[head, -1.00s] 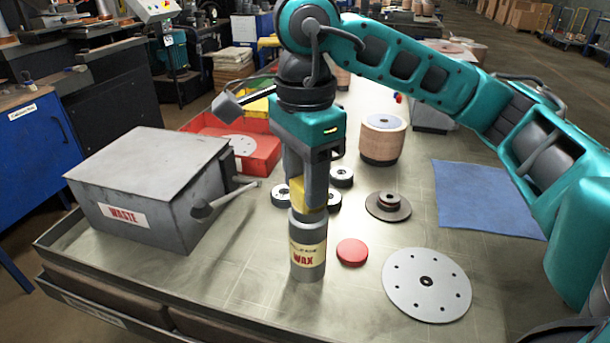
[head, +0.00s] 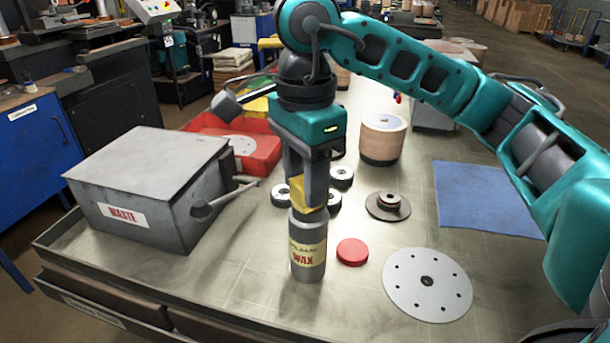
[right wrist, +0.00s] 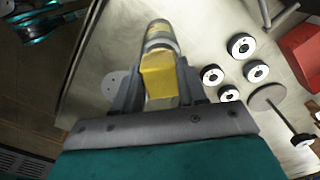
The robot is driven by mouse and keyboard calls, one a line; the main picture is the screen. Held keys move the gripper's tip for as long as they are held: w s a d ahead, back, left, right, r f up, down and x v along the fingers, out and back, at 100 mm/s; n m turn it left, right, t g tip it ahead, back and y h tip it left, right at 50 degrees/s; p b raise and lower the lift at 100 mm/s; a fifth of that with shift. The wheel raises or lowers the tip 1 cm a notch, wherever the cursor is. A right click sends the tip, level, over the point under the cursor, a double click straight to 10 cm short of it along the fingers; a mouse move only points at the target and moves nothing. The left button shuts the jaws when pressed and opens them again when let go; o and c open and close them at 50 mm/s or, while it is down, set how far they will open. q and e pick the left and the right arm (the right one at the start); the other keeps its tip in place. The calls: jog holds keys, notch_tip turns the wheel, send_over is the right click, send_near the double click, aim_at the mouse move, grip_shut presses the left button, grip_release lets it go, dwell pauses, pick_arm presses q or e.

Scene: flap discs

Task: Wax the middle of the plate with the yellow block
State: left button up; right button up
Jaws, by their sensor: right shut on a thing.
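My right gripper (head: 314,190) points down and is shut on the yellow block (head: 319,192). It is directly over the grey can labelled WAX (head: 307,262). The block's lower end is at the can's mouth; I cannot tell how far it reaches inside. In the right wrist view the yellow block (right wrist: 159,75) sits between the fingers, with the can (right wrist: 160,38) just beyond it. The round light-grey plate with small holes (head: 405,285) lies flat at the front right of the bench. It shows partly in the right wrist view (right wrist: 112,84). My left gripper is not in view.
A red lid (head: 352,252) lies between can and plate. A grey WASTE box (head: 150,170) with a side handle stands left. Several small wheels (head: 342,176), a dark disc (head: 388,206), a wooden cylinder (head: 382,138), a red tray (head: 262,156) and a blue cloth (head: 487,199) lie behind.

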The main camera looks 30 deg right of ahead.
dwell(0.5)
jog(key=shift+r+p, duration=1.75)
jog(key=shift+r, duration=0.7)
jog(key=shift+r+p, duration=0.95)
jog(key=shift+r, duration=0.15)
jog(key=shift+f, duration=0.1)
